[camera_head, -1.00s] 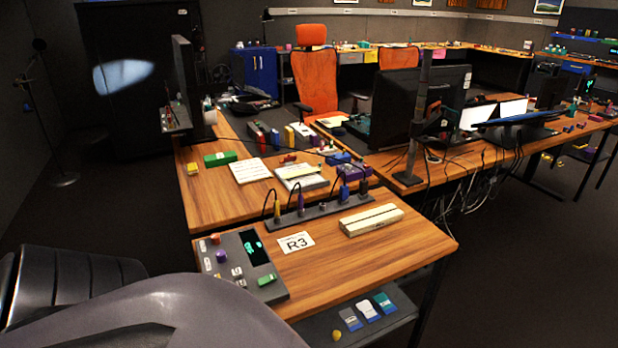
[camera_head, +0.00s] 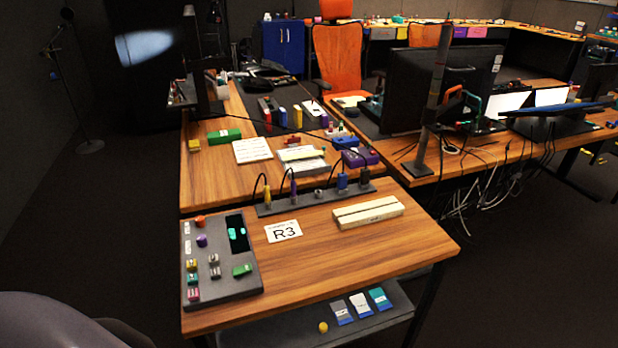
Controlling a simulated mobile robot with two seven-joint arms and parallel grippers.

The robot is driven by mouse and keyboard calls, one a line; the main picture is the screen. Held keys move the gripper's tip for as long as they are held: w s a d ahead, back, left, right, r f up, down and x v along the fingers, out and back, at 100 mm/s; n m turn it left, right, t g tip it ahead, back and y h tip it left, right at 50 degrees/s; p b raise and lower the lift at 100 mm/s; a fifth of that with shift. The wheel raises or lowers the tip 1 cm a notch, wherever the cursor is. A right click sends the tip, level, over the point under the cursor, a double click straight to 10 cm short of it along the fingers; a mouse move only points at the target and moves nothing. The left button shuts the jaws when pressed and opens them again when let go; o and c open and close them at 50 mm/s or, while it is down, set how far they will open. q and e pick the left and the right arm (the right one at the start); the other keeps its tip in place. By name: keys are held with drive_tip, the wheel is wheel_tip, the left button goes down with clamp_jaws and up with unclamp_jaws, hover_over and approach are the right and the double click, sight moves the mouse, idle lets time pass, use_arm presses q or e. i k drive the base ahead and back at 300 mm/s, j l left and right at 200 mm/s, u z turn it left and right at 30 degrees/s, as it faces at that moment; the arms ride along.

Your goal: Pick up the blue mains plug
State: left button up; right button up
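The blue mains plug (camera_head: 342,182) stands upright in a dark grey power strip (camera_head: 329,198) that lies across the desk behind the R3 card. A black cable loops from its top. Neither gripper shows in the head view. Only a smooth grey part of my own body shows at the lower left.
A grey control panel (camera_head: 218,275) sits at the desk's left front. A cream box (camera_head: 368,212) lies right of the R3 card (camera_head: 283,231). The front right desktop is clear. A shelf below holds several cards. Monitors and an orange chair (camera_head: 338,58) stand behind.

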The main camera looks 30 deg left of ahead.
sight(342, 176)
drive_tip(key=i+l+u, duration=0.15)
drive_tip(key=u, duration=0.3)
drive_tip(key=i+l+u, duration=0.15)
drive_tip(key=l+u, duration=0.15)
drive_tip(key=u, duration=0.15)
drive_tip(key=i+l+u, duration=0.1)
drive_tip(key=l+u, duration=0.15)
drive_tip(key=u, duration=0.25)
drive_tip(key=l+u, duration=0.3)
drive_tip(key=u, duration=0.15)
